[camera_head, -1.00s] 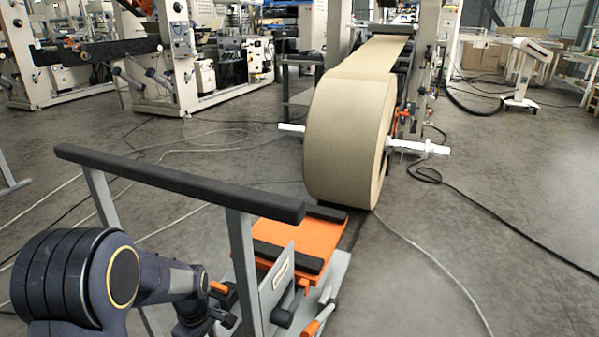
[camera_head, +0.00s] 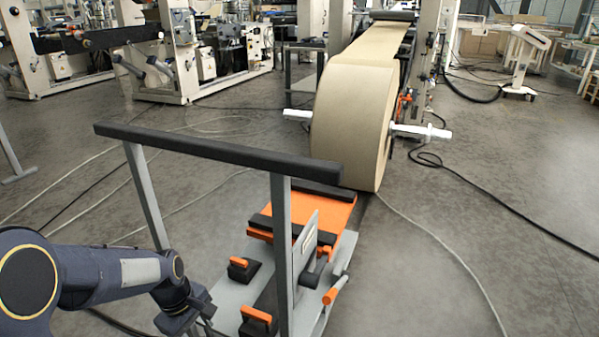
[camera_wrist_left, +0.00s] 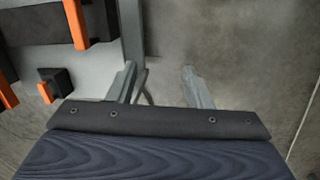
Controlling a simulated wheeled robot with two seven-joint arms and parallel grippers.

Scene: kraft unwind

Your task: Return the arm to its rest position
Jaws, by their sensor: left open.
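My left arm comes in from the lower left of the head view. My left gripper (camera_head: 185,308) is low beside the left side of the grey cart frame, and its fingers are hard to make out there. In the left wrist view its two grey fingers (camera_wrist_left: 158,80) are spread apart with nothing between them. The concrete floor and a grey cart post show beyond them. My right gripper is in neither view.
A cart with a black push bar (camera_head: 220,152) and an orange platform (camera_head: 322,213) stands close in front. A large kraft paper roll (camera_head: 345,128) on a white shaft is behind it. Cables lie on the floor. Open floor (camera_head: 480,235) extends right.

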